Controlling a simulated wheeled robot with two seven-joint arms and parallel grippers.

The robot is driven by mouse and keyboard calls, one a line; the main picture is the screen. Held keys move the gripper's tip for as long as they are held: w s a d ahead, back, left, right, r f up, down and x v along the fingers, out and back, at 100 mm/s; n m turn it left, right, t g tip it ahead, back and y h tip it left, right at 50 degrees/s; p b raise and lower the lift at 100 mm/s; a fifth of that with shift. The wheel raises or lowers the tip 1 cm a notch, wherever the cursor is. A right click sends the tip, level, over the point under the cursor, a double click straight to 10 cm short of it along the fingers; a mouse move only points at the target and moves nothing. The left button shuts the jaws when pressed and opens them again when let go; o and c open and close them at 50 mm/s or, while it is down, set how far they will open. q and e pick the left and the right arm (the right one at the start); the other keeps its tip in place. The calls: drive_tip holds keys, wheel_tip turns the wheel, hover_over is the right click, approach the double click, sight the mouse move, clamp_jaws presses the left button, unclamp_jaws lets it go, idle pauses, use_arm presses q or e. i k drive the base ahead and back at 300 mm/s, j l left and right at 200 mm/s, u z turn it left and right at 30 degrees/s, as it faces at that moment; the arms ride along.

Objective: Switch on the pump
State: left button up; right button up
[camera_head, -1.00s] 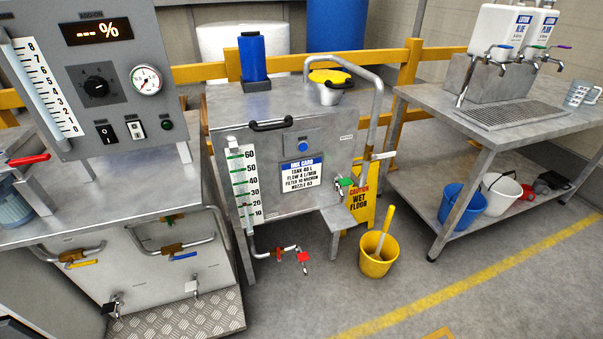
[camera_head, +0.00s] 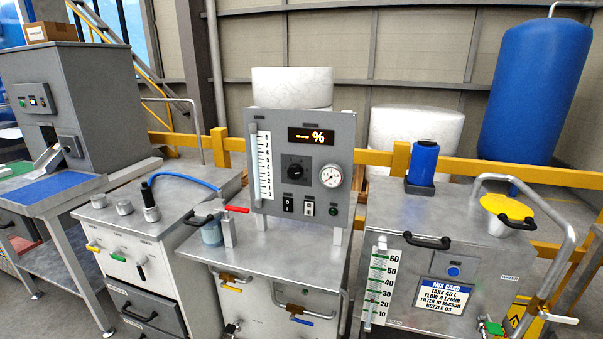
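A grey control panel (camera_head: 344,150) stands on the middle metal bench. Its display (camera_head: 311,136) shows dashes and a percent sign. Below are a black rotary knob (camera_head: 296,171) and a round gauge (camera_head: 331,176). The bottom row has a black rocker switch (camera_head: 288,205), a lighter switch (camera_head: 309,208) and a small dark green button or lamp (camera_head: 333,211). Labels are too small to read, so I cannot tell which control is the pump's or how the switches are set. Neither gripper is in view.
A tank cabinet (camera_head: 400,222) with a level scale and a blue button (camera_head: 453,272) stands on the right. A white drawer cabinet (camera_head: 110,240) and a grey machine (camera_head: 70,100) stand further left.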

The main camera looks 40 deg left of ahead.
sight(288, 202)
drive_tip(key=u, duration=1.25)
